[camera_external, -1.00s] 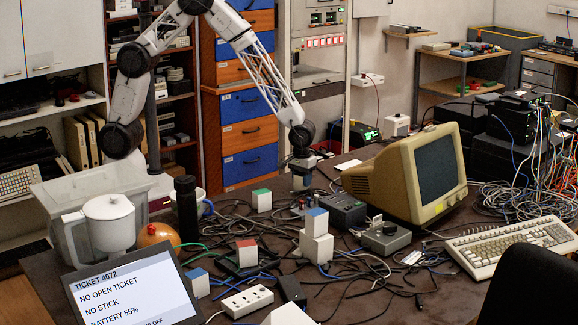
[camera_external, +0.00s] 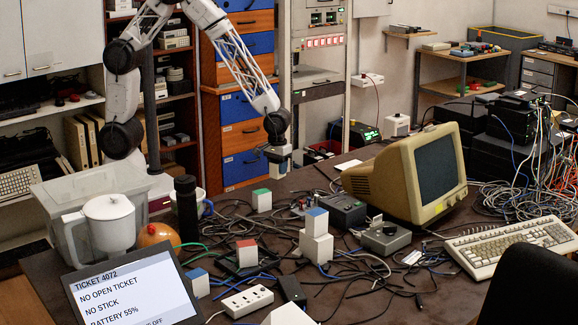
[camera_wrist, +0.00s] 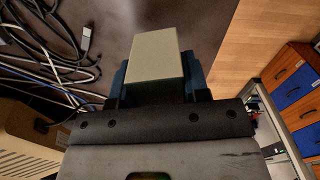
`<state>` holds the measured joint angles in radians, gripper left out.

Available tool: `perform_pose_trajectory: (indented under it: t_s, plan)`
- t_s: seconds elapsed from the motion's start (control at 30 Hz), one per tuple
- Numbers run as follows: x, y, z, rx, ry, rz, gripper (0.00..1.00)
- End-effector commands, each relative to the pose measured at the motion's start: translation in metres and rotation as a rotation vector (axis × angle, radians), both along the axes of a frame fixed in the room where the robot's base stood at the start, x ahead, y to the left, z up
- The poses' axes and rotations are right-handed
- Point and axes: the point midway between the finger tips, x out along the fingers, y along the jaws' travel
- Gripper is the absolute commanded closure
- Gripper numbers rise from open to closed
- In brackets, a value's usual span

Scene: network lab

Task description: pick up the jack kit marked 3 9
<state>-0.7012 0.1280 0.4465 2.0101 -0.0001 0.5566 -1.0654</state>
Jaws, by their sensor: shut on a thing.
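My gripper (camera_external: 277,156) is raised above the back edge of the table and is shut on a small pale block-shaped kit (camera_external: 277,169). In the wrist view the kit is a plain beige block (camera_wrist: 155,58) between the two dark blue fingers (camera_wrist: 155,85). No mark on it is readable, so I cannot tell whether it is 3 9. Similar white kits stand on the table: a green-topped one (camera_external: 262,201), a blue-topped one (camera_external: 317,223) on a white block (camera_external: 316,246), a red-topped one (camera_external: 247,254) and a blue-topped one (camera_external: 198,284). Their marks are not readable either.
Tangled cables (camera_external: 350,270) cover much of the table. A beige monitor (camera_external: 370,180), a keyboard (camera_external: 510,245) and a black bottle (camera_external: 186,208) stand around. A white jug (camera_external: 108,225) and a ticket screen (camera_external: 135,292) are at the left. Blue and orange drawers (camera_external: 240,136) stand behind.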

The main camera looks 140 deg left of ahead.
Motion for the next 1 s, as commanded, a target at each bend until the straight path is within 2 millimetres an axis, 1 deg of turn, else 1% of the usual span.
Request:
perform_pose_trajectory:
  t_s: [0.1, 0.2, 0.43, 0.7, 1.0]
  plan:
    - [-0.016, -0.013, 0.002, 0.0, 0.0, 0.0, 0.84]
    - [-0.026, -0.021, 0.004, 0.0, 0.0, 0.0, 0.84]
    - [-0.044, -0.036, 0.006, 0.0, -0.001, 0.0, 0.84]
    - [-0.052, -0.042, 0.006, 0.0, 0.0, 0.0, 0.84]
    - [-0.053, -0.043, 0.006, 0.0, 0.0, 0.0, 0.84]
